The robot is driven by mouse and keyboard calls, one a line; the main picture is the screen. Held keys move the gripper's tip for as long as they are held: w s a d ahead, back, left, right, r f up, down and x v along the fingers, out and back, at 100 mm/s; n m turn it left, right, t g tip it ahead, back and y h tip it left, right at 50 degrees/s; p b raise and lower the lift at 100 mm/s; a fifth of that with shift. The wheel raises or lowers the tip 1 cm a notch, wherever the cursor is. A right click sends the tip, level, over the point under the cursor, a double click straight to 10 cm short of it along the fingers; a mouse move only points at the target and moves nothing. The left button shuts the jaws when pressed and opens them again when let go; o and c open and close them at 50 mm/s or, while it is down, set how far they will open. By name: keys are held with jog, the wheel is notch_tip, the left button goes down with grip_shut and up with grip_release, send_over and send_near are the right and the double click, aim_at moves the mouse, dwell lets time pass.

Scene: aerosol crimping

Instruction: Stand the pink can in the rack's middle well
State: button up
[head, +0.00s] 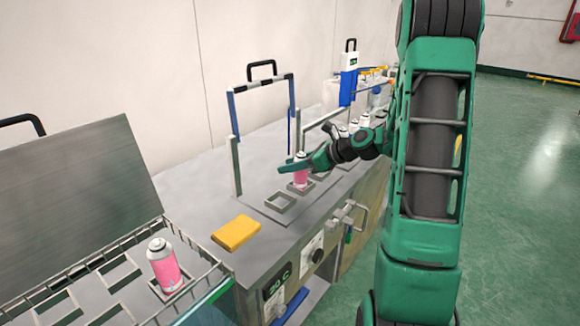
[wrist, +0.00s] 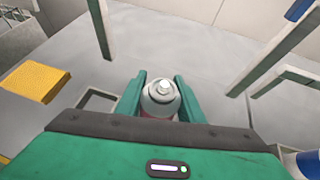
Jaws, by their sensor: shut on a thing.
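A pink can (head: 300,178) with a silver top stands upright between the fingers of my gripper (head: 299,166). In the wrist view the can's domed top (wrist: 160,93) sits between both green fingers, which are shut on it. The rack (head: 263,208) is a flat plate with a row of square wells. The can's base is at the middle well (head: 301,189); I cannot tell whether it rests on the bottom. The near well (head: 280,203) is empty. The far well is partly hidden by my gripper.
Another pink can (head: 163,268) stands in a wire basket (head: 190,292) at the left. A yellow block (head: 236,233) lies on the bench before the rack. More cans stand farther along the bench.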

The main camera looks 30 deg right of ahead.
jog(key=shift+f, duration=0.1)
jog(key=o, duration=1.1)
